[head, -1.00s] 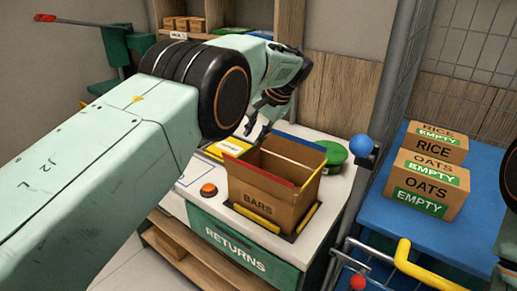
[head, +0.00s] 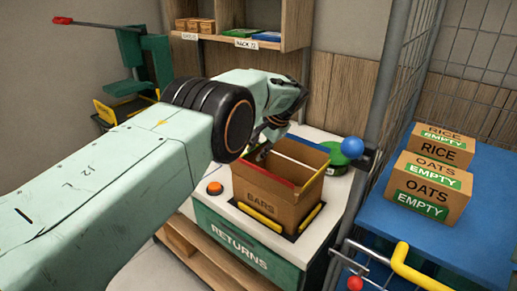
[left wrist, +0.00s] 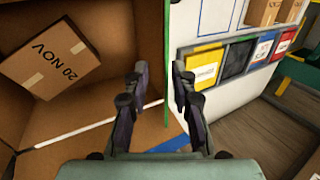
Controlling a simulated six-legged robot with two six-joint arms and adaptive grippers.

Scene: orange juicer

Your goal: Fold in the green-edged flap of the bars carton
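The bars carton (head: 268,204) stands upright on the counter, its top open, with coloured flap edges. In the left wrist view, the green-edged flap (left wrist: 150,40) shows as a brown panel with a thin green edge running down the middle. Inside the carton lies a small box marked 20 NOV (left wrist: 52,60). My left gripper (head: 262,140) is at the carton's back left rim. In the left wrist view its two fingers (left wrist: 162,84) are apart, one on each side of the green edge. Whether they touch the flap I cannot tell. My right gripper is out of view.
An orange button (head: 215,188) sits left of the carton. A green round object (head: 338,160) and a blue ball (head: 353,147) are at its right. Rice (head: 440,146) and oats (head: 428,190) boxes stand on a blue surface. Shelves (head: 240,22) are behind.

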